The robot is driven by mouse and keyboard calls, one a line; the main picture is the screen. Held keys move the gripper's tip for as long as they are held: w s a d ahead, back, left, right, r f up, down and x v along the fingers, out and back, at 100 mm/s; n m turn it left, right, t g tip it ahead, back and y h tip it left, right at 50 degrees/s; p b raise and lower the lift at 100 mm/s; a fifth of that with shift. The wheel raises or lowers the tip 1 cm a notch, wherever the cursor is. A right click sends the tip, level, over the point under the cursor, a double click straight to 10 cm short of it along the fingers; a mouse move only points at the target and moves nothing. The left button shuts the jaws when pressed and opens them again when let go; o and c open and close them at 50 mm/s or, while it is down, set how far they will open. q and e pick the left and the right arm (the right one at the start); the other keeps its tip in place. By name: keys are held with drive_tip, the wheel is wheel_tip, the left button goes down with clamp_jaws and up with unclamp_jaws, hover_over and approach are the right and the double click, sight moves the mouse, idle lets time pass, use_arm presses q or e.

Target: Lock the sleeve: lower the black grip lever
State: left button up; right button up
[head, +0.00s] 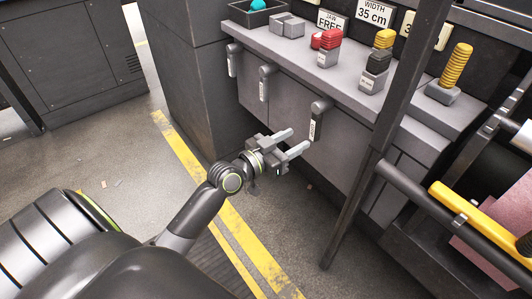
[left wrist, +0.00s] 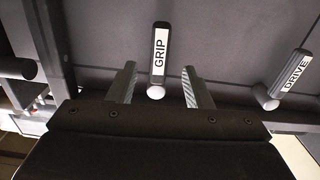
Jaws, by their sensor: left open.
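The black grip lever (head: 317,122) is on the grey front panel, its labelled handle running downward in the head view from a round pivot. In the left wrist view the lever (left wrist: 160,55) reads GRIP and appears between the fingertips, with a gap on each side. My left gripper (head: 298,141) is open and empty, its fingers pointing at the panel just left of and below the lever in the head view. It also shows in the left wrist view (left wrist: 158,69). I see no contact with the lever. My right gripper is out of view.
The DRIVE lever (left wrist: 290,75) is to the right in the left wrist view. Two other levers show along the panel. A dark slanted post (head: 375,150) stands right of the grip lever. Red and yellow-topped blocks stand on the ledge (head: 290,52).

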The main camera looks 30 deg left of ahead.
use_arm(q)
drive_tip(key=v, duration=0.8)
drive_tip(key=shift+s, duration=0.25)
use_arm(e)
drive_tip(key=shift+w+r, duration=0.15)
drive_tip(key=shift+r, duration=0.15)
use_arm(q)
drive_tip(key=shift+a, duration=0.1)
